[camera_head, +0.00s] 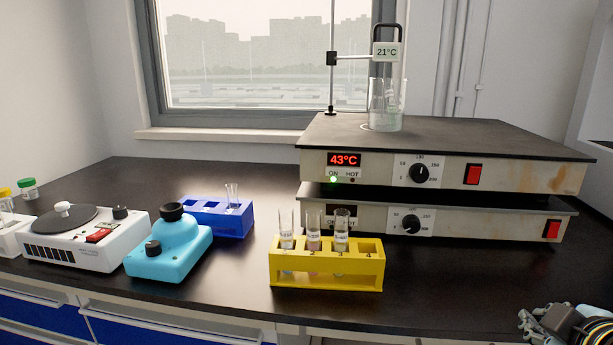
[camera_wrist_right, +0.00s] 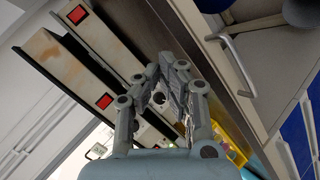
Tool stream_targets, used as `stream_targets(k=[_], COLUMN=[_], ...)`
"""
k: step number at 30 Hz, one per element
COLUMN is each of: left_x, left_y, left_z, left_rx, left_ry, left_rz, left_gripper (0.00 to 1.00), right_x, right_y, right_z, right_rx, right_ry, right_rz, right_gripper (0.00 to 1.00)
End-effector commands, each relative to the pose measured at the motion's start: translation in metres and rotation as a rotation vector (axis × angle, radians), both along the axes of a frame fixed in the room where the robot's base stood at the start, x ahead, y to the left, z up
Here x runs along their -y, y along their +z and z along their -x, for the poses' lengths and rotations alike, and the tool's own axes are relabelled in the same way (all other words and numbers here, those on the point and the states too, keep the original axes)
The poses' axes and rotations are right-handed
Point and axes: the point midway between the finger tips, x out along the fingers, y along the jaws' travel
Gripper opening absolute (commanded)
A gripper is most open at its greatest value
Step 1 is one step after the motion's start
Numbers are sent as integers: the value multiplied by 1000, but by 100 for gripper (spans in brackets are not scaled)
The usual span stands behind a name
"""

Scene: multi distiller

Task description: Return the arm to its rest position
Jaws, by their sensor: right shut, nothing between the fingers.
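My right gripper (camera_head: 552,322) shows in the head view at the bottom right corner, partly cut off by the frame edge. It is low in front of the bench edge and apart from everything on the bench. In the right wrist view my right gripper (camera_wrist_right: 172,68) has its fingers together with nothing held. My left gripper is not in view.
The upper hot plate (camera_head: 445,150) reads 43°C and bears a beaker (camera_head: 386,115) under a 21°C display. A second hot plate (camera_head: 480,222) sits below. A yellow rack (camera_head: 326,270) holds three tubes. A blue rack (camera_head: 235,222), cyan mixer (camera_head: 170,250) and white stirrer (camera_head: 85,250) stand left.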

Motion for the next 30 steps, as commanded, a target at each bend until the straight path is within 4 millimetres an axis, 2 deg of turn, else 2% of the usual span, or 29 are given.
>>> stream_targets(k=[1, 6, 15, 21, 26, 30], left_x=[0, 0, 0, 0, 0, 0], left_y=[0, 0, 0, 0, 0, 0], left_z=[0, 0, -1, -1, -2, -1], left_rx=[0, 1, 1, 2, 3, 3], left_ry=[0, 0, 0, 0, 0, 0], left_rz=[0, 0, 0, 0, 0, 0], left_gripper=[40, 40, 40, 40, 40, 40], right_x=[-7, -31, -74, -67, -62, -56], right_y=[-10, -35, -45, -105, -157, -214], right_z=[21, 83, 172, 160, 158, 165], right_rx=[-57, -238, -508, -526, -543, -563], right_ry=[-55, -213, -414, -429, -441, -455], right_rz=[-98, -349, -612, -604, -601, -598], right_gripper=[0, 0, 0, 0, 0, 0])
